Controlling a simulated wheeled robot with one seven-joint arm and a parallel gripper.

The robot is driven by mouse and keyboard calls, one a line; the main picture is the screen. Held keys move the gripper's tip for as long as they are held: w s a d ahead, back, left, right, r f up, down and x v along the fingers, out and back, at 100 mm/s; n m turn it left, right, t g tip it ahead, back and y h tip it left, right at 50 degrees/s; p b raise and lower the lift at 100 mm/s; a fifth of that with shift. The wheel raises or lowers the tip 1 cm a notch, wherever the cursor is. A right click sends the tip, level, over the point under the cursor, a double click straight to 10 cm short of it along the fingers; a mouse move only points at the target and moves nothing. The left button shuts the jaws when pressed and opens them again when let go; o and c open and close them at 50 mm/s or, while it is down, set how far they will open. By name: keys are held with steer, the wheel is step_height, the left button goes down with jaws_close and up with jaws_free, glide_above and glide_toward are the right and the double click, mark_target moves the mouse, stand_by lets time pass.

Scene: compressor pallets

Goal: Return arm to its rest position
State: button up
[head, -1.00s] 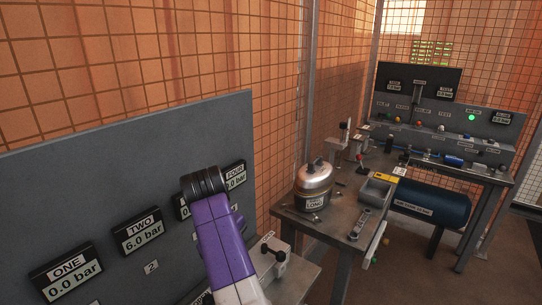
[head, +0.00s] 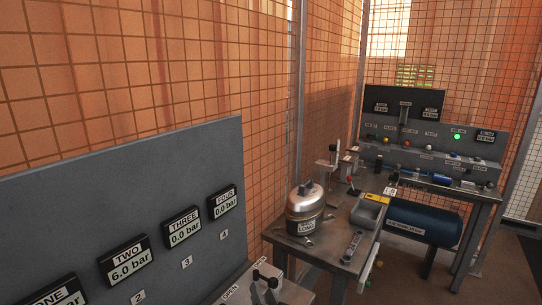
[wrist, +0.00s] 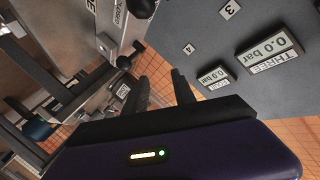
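My gripper (wrist: 160,90) shows only in the wrist view. Its two dark fingers stand apart with nothing seen between them, so it is open and empty. It is close to the grey gauge panel (wrist: 200,45), with the THREE display (wrist: 270,52) and another display (wrist: 214,77) at the right of that view. In the head view my arm and gripper are out of sight. The gauge panel (head: 215,150) stands at the left with displays ONE, TWO reading 6.0 bar (head: 126,260), THREE (head: 183,228) and FOUR (head: 223,202).
A black-knobbed valve (head: 264,278) sits below the panel, with an OPEN label beside it. A metal pot (head: 306,208) stands on the workbench (head: 322,256). A rear bench carries a grey console (head: 435,145) with a green light, above a blue tank (head: 422,222). Mesh fencing (head: 230,60) stands behind.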

steer(key=s+d+n+h, duration=0.1)
steer(key=s+d, duration=0.6)
steer(key=s, duration=0.8)
steer(key=s+d+n+h, duration=0.1)
steer(key=s+d, duration=0.6)
steer(key=s, duration=0.9)
steer(key=s+d+r+n+h, duration=0.1)
steer(key=s+d, duration=0.6)
steer(key=s, duration=0.9)
steer(key=shift+d+n+h, duration=0.35)
steer(key=shift+n+h, duration=0.15)
steer(key=shift+h, duration=0.1)
